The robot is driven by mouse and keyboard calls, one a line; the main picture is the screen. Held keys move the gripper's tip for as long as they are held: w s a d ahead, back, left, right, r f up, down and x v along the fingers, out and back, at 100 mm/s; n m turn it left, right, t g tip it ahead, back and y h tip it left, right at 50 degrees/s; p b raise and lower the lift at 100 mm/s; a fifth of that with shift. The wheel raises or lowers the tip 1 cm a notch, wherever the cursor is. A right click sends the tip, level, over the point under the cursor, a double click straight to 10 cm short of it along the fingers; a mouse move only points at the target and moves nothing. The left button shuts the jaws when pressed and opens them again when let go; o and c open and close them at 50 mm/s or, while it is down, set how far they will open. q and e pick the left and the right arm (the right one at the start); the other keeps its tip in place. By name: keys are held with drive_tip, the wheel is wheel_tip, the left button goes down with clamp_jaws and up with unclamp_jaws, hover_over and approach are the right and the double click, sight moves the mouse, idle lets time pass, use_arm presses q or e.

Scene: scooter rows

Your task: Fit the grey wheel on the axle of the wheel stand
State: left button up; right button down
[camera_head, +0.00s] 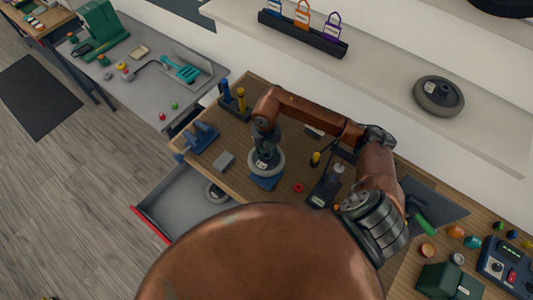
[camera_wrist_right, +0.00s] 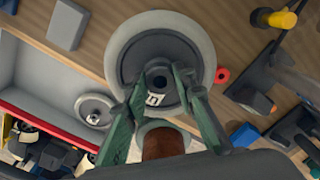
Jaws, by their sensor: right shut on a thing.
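The grey wheel (camera_head: 265,167) has a pale grey tyre, a dark hub and a small white label. It is held over the wooden bench, with a blue piece showing just below it in the head view. My right gripper (camera_head: 265,152) is shut on its hub; in the wrist view, the green fingers (camera_wrist_right: 160,100) grip the hub of the wheel (camera_wrist_right: 195,38). A dark base with a pale upright piece (camera_head: 337,171) stands to the right; I cannot tell for sure whether it is the wheel stand. No axle shows clearly. My left gripper is not in view.
An open drawer (camera_head: 165,208) at the bench's front holds another wheel (camera_head: 215,193). A blue cradle (camera_head: 200,139), grey block (camera_head: 223,161) and yellow-handled tools (camera_head: 241,94) stand left. A red ring (camera_head: 298,188) lies near the dark base. Another wheel (camera_head: 438,96) lies on the shelf.

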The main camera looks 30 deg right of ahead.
drive_tip(key=shift+f+b, duration=0.25)
drive_tip(key=shift+b, duration=0.35)
idle(1.0)
drive_tip(key=shift+f+b, duration=3.25)
drive_tip(key=shift+f, duration=0.95)
drive_tip(key=c, duration=1.5)
unclamp_jaws()
